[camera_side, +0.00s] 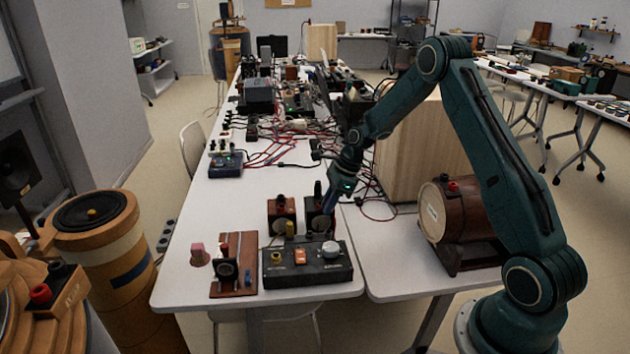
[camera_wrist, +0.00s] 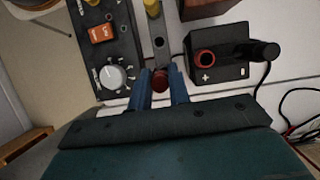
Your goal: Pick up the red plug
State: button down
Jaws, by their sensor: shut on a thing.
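The red plug (camera_wrist: 160,80) shows in the wrist view as a small dark red round top between the two blue fingertips of my gripper (camera_wrist: 161,91). The fingers are shut on it from both sides. It sits at the near end of a grey strip (camera_wrist: 160,42); whether it touches the strip I cannot tell.
The black control box (camera_wrist: 118,45) has an orange switch (camera_wrist: 103,33) and a pale knob (camera_wrist: 113,78). A dark box with a red socket (camera_wrist: 204,59) and black plug (camera_wrist: 265,50) stands close right. A wooden drum (camera_side: 452,215) is on the right table. Cables clutter the table behind.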

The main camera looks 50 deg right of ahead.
notch_tip(320, 180, up, 14)
jog(key=shift+f, duration=0.2)
dwell(0.7)
jog(key=w+d+f, duration=0.3)
jog(key=w+f, duration=0.2)
jog(key=shift+w+d+f, duration=0.15)
jog(key=shift+w+d, duration=0.05)
jog(key=shift+d, duration=0.05)
jog(key=shift+f, duration=0.2)
jog(key=shift+f, duration=3.2)
jog(key=shift+f, duration=1.1)
dwell(1.2)
